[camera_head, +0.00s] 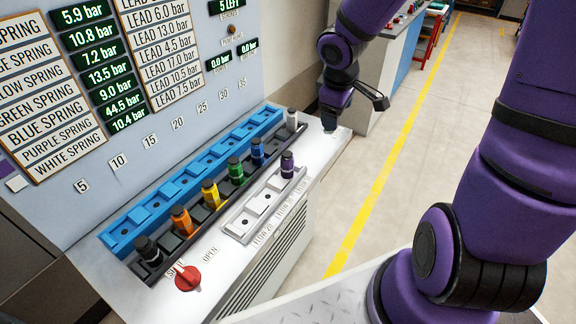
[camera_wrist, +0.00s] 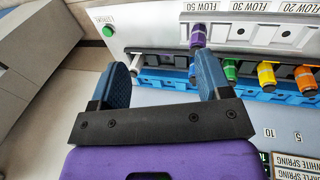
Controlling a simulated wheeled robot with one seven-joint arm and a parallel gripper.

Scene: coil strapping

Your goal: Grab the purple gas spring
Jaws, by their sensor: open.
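The purple gas spring (camera_head: 287,165) is a small upright cylinder with a dark cap. It stands in the far end of the light flow rack, by the FLOW 50 label, and it also shows in the wrist view (camera_wrist: 198,36). My gripper (camera_head: 355,108) is above the far end of the bench, beyond the spring and to its right. In the wrist view my gripper (camera_wrist: 160,75) has its two blue fingers wide apart with nothing between them. The purple spring lies ahead of the right finger, apart from it.
Black (camera_head: 148,250), orange (camera_head: 182,220), yellow (camera_head: 210,193), green (camera_head: 236,170), blue (camera_head: 257,152) and white (camera_head: 292,119) springs stand in a dark row beside a blue rack (camera_head: 190,178). A red knob (camera_head: 187,278) is at the front. A panel with readouts (camera_head: 130,80) rises behind.

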